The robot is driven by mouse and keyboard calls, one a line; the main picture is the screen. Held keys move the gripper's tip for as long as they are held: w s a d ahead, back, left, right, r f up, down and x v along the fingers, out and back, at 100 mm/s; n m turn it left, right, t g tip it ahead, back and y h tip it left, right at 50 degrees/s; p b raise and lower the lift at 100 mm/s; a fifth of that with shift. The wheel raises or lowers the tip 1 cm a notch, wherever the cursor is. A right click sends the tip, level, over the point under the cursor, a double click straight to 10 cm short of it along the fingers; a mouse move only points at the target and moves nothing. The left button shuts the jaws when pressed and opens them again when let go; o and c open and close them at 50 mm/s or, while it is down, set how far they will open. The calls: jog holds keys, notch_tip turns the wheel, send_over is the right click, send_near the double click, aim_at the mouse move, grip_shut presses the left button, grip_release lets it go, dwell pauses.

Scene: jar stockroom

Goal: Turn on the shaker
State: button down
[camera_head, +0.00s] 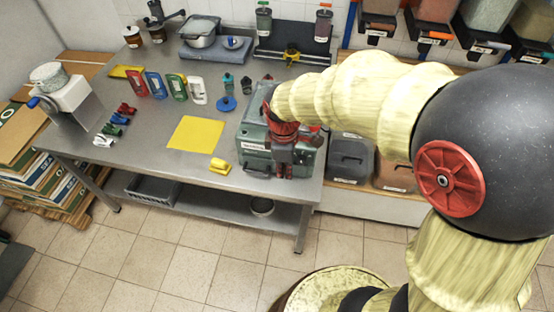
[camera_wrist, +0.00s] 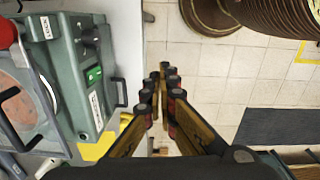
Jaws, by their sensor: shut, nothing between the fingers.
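A grey-green machine, which looks like the shaker (camera_head: 252,148), stands at the right end of the steel table (camera_head: 150,152). My arm partly covers it in the head view. In the wrist view the machine (camera_wrist: 84,52) fills the left side. Its side panel shows a small green switch (camera_wrist: 94,74), dark knobs and white labels; I cannot tell the switch's position. My gripper (camera_head: 283,172) is in front of the machine's right part in the head view. In the wrist view my gripper (camera_wrist: 162,95) is shut and empty, pointing past the panel, right of the switch and apart from it.
Dark bins (camera_head: 351,158) stand right of the table. The front floor is clear.

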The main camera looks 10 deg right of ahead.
jog(key=w+a+f+n+t, duration=0.1)
jog(key=w+n, duration=0.7)
jog(key=n, duration=0.9)
jog(key=shift+a+f, duration=0.35)
jog(key=shift+s, duration=0.1)
jog(key=w+d+f+b, duration=0.2)
jog(key=w+f, duration=0.2)
jog(key=f, duration=0.6)
jog(key=shift+w+f, duration=0.3)
jog(key=shift+b, duration=0.3)
